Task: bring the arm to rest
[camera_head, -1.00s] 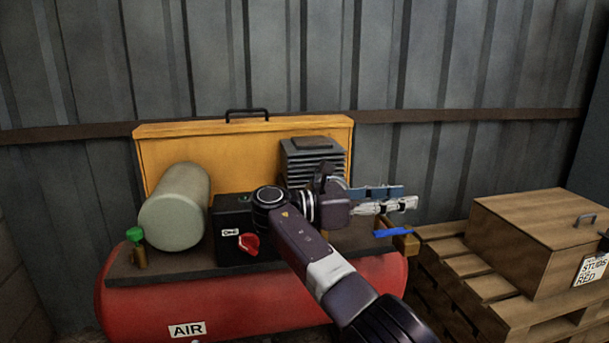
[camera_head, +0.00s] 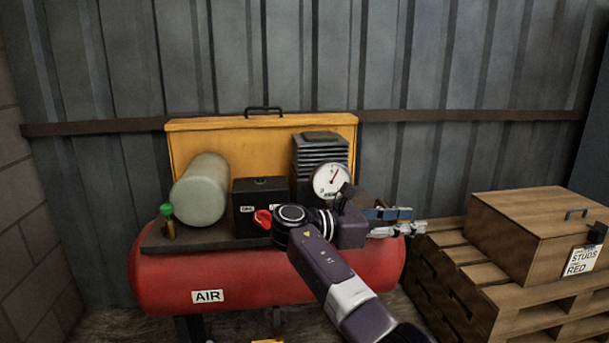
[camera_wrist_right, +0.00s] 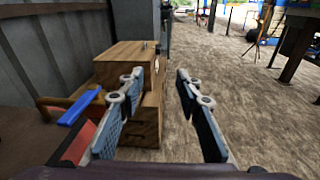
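My right arm reaches up across the front of the red air compressor (camera_head: 270,278) in the head view. My right gripper (camera_head: 405,221) points right, near the compressor's right end, with nothing seen in it. In the right wrist view the right gripper (camera_wrist_right: 157,80) has its two fingers well apart, with only open space and the background between them. A blue lever (camera_wrist_right: 78,108) shows left of the fingers there; in the head view it is hidden. My left gripper is not in view.
A gauge (camera_head: 331,181), a black box (camera_head: 258,205) with a red knob (camera_head: 263,219) and a pale cylinder (camera_head: 202,190) are on the compressor. A wooden crate (camera_head: 525,235) stands on stacked pallets (camera_head: 455,285) at right. A corrugated wall (camera_head: 450,70) is behind.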

